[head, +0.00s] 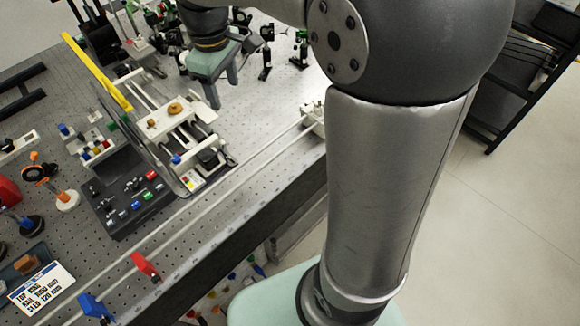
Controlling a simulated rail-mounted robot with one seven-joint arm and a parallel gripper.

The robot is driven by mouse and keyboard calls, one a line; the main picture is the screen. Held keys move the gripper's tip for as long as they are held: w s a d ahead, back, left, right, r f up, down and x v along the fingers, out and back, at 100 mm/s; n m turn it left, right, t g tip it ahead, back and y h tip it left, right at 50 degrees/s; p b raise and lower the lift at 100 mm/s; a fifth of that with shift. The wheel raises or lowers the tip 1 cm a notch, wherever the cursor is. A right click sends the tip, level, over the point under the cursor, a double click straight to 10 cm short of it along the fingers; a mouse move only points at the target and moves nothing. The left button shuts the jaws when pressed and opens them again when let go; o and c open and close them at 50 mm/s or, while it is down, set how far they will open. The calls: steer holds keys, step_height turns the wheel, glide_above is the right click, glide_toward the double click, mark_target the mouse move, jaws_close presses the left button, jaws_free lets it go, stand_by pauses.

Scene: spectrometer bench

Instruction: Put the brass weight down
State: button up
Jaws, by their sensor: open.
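A round brass piece, which looks like the brass weight (175,108), sits on a white platform (160,121) of the apparatus at the upper left of the bench. A smaller brass-coloured spot (151,122) shows beside it on the same platform. My gripper (222,88) is to the right of the platform, apart from the weight, with its pale green hand above the bench. Its fingers are spread and nothing shows between them. The far side of the hand is hidden.
Red (145,267) and blue (95,306) clamps sit on the front rail. Optical mounts (266,50) stand behind my gripper. Bare perforated bench (265,115) lies to its right.

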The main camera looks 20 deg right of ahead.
steer(key=s+d+f+m, duration=0.3)
steer(key=s+f+m, duration=0.1)
steer(key=s, duration=0.6)
steer(key=s+d+f+m, duration=0.3)
steer(key=s+m, duration=0.1)
steer(key=s, duration=0.6)
steer(key=shift+f+m, duration=0.35)
steer(key=shift+m, duration=0.05)
